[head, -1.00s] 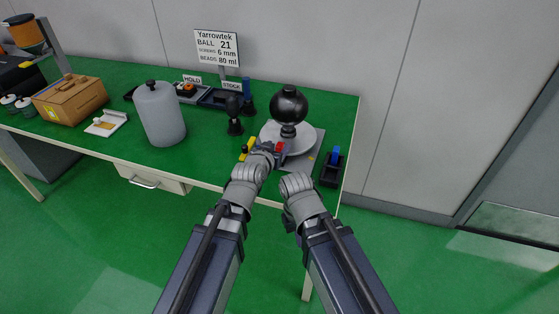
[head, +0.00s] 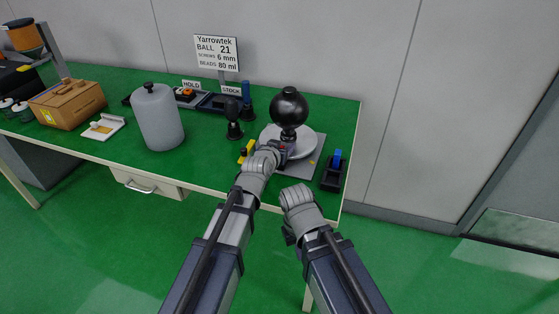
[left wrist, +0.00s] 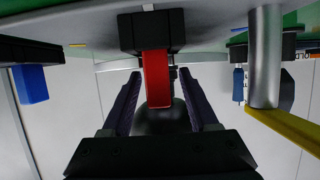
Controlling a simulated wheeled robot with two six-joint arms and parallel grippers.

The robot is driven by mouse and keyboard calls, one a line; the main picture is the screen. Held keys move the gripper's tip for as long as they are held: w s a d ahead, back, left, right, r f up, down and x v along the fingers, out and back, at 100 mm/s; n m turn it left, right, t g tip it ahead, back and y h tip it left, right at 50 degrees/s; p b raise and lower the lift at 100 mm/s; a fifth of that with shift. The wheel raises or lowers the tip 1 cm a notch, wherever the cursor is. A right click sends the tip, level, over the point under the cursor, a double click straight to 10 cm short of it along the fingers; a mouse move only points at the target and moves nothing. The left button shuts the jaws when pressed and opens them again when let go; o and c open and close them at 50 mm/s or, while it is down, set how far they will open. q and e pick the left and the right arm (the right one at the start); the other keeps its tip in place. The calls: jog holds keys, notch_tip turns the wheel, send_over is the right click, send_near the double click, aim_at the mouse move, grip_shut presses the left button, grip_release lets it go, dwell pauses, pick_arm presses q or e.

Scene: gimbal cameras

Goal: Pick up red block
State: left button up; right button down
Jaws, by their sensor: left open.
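The red block (left wrist: 156,78) shows in the left wrist view, coming out of a black holder (left wrist: 152,32). My left gripper (left wrist: 160,95) is open, with one finger on each side of the block and gaps visible on both sides. In the head view the left gripper (head: 282,152) is at the front of the round grey plate (head: 306,142), and its wrist hides most of the red block. My right arm is in front of the table edge, with its gripper (head: 289,236) mostly hidden and its jaws unclear.
A black ball (head: 288,107) stands on the plate behind my left gripper. A blue block (head: 337,157) sits in a black holder (head: 331,180) to the right. A yellow piece (head: 243,156) lies left of my wrist. A grey canister (head: 158,118) stands farther left.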

pick_arm(q)
jog(key=shift+c, duration=0.4)
grip_shut()
